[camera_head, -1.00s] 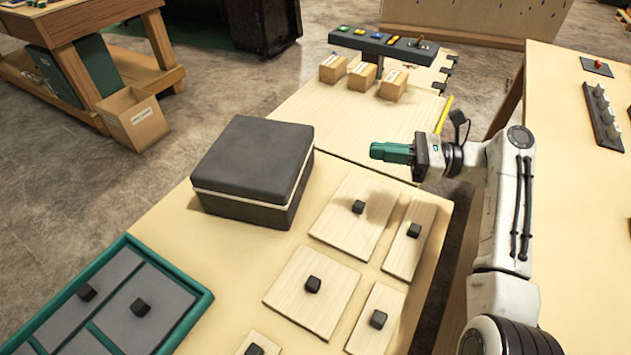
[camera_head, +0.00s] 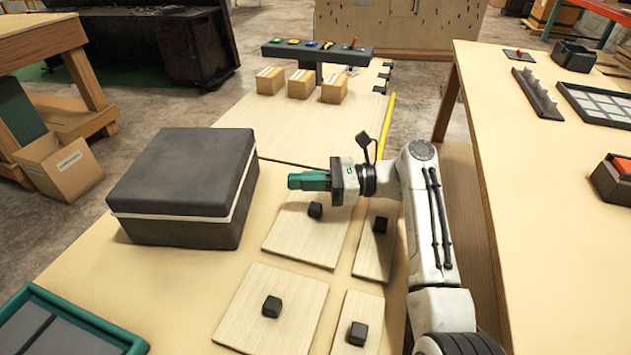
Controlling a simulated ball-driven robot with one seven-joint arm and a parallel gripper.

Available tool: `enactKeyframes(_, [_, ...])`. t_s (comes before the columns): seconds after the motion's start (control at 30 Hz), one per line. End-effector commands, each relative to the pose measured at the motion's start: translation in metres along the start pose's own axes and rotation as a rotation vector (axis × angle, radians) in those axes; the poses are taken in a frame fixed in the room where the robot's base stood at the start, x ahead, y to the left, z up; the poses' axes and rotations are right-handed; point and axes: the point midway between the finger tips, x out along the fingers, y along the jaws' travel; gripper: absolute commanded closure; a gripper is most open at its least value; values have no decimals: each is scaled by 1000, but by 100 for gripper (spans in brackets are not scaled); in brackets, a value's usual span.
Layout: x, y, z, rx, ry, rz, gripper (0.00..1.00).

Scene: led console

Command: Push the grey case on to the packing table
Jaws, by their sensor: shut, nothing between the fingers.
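The grey case (camera_head: 180,174) is a dark, square, closed box with a pale band around it. It stands flat on the near pale wooden table (camera_head: 75,262), left of some thin wooden panels. My gripper (camera_head: 294,181), with green fingers, is shut and empty. It points left towards the case's right side, with a small gap between them in the picture, and appears above the far end of the panels. Beyond the near table, another pale tabletop (camera_head: 262,128) carries small cardboard boxes (camera_head: 301,84); it appears to be the packing table.
Wooden panels with black knobs (camera_head: 272,306) lie on the near table, right of a green-rimmed tray (camera_head: 95,332). A dark console bar (camera_head: 318,53) stands behind the small boxes. A long table (camera_head: 560,230) with fixtures is at the right. An open carton (camera_head: 62,166) stands on the floor at left.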

Motion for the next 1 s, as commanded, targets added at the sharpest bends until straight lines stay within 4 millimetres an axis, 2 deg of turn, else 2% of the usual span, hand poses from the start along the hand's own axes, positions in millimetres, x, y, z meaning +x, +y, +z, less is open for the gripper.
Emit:
enactKeyframes(0.03, [12,1,-1,0,1,4,100])
enactKeyframes(0.2, [44,1,-1,0,1,3,100])
enactKeyframes(0.43, [76,0,-1,-1,1,1,100])
enactKeyframes(0.6, [85,0,0,-1,0,-1,100])
enactKeyframes(1.0, [88,0,1,0,0,0,100])
